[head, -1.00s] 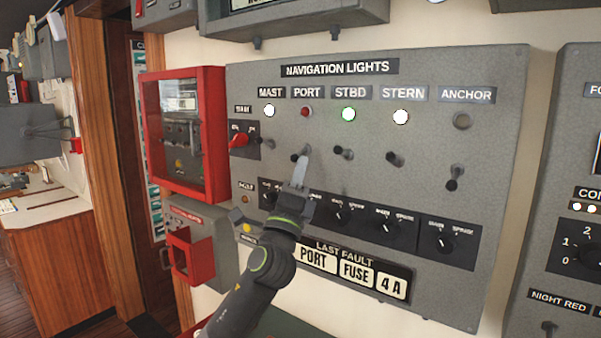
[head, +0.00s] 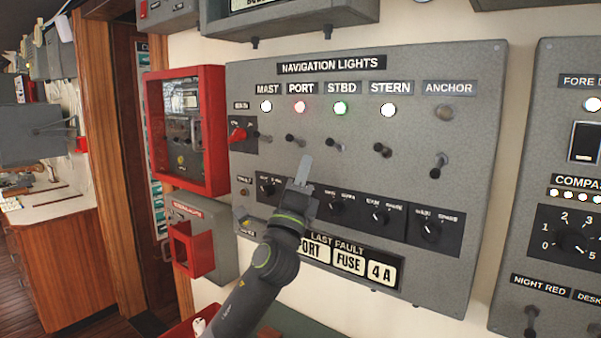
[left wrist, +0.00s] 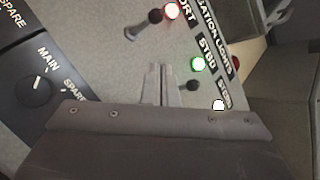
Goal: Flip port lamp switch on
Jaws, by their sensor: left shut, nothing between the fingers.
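The port lamp switch (head: 293,139) is a small dark-tipped toggle under the PORT label (head: 303,88). Its tip points up and left, like the mast and starboard toggles. The port lamp (head: 299,107) above it glows bright red. My left gripper (head: 303,172) is shut and empty, a little below the port switch and apart from it. In the left wrist view, the shut fingers (left wrist: 160,84) stand out from the wrist, with the port switch (left wrist: 143,25) and the lit red lamp (left wrist: 172,11) beyond them. My right gripper is not in view.
The starboard toggle (head: 333,144) and rotary selectors (head: 336,206) are close to my gripper on the grey panel (head: 470,110). A red-framed box (head: 220,130) stands left. The anchor toggle (head: 439,165) points down and its lamp (head: 445,112) is dark.

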